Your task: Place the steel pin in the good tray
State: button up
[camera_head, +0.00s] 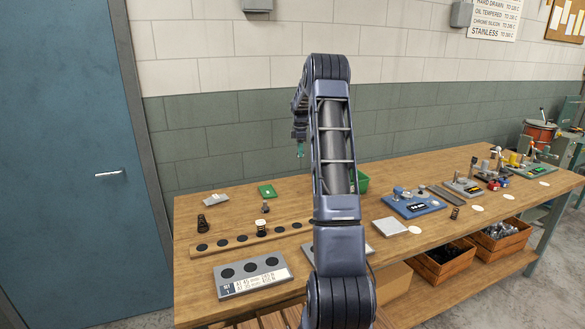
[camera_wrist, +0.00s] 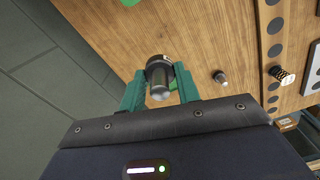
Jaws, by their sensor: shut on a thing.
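My gripper (camera_head: 300,150) is raised above the far left part of the bench, in front of the wall. In the wrist view its green fingers (camera_wrist: 160,92) are shut on a grey metal cylinder with a dark band, which looks like the steel pin (camera_wrist: 159,80). The pin is clear of the bench top. A green tray (camera_head: 363,183) stands at the back of the bench, right of my arm, which hides most of it. I cannot read any label on it. Its inside is not visible.
A small peg (camera_head: 265,207), a white-topped spring (camera_head: 262,226) and a dark spring (camera_head: 202,223) stand near a wooden strip with black dots (camera_head: 216,245). A blue fixture (camera_head: 414,204) stands on the right.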

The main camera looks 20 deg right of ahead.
jog(key=n, duration=0.2)
send_over(268, 192)
notch_tip(268, 192, down, 19)
jog(key=shift+a+f, duration=0.1)
dwell(0.4)
jog(key=shift+f, duration=0.15)
jog(key=o, duration=1)
jog(key=shift+o, duration=0.2)
